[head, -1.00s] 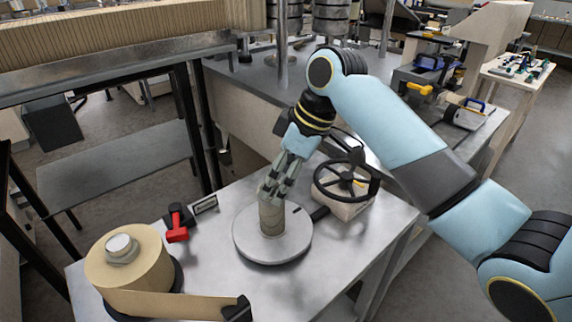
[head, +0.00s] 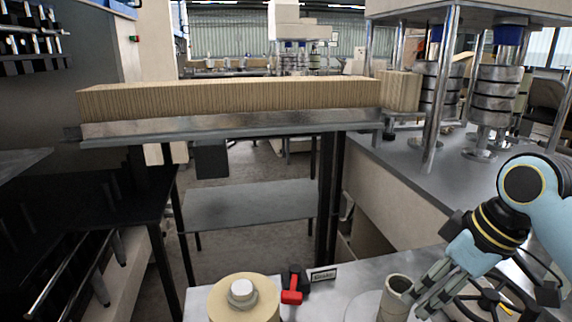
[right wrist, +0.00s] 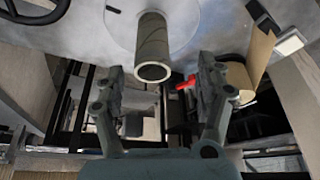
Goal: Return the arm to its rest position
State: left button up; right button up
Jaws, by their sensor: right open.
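My left gripper is not in view.
A kraft roll (head: 217,300) and a red-handled item (head: 291,297) are on the metal bench (head: 335,292). A black handwheel (head: 505,302) is close to my right gripper. A long stack of corrugated board (head: 230,97) lies on a rack behind.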

jog(key=s+d+f+m+h, duration=0.2)
jog(key=s+m, duration=0.5)
jog(key=s, duration=1.3)
notch_tip(320, 180, down, 34)
jog(key=s+d+g+h+b, duration=0.1)
jog(key=s+d+b, duration=0.1)
jog(key=b, duration=0.6)
jog(key=s+f+b, duration=0.3)
jog(key=s+f, duration=0.6)
jog(key=f, duration=0.2)
jog(key=s+d+f+g+b, duration=0.1)
jog(key=s+f+b, duration=0.3)
jog(key=s+f, duration=0.6)
notch_tip(320, 180, down, 2)
jog(key=shift+f, duration=0.25)
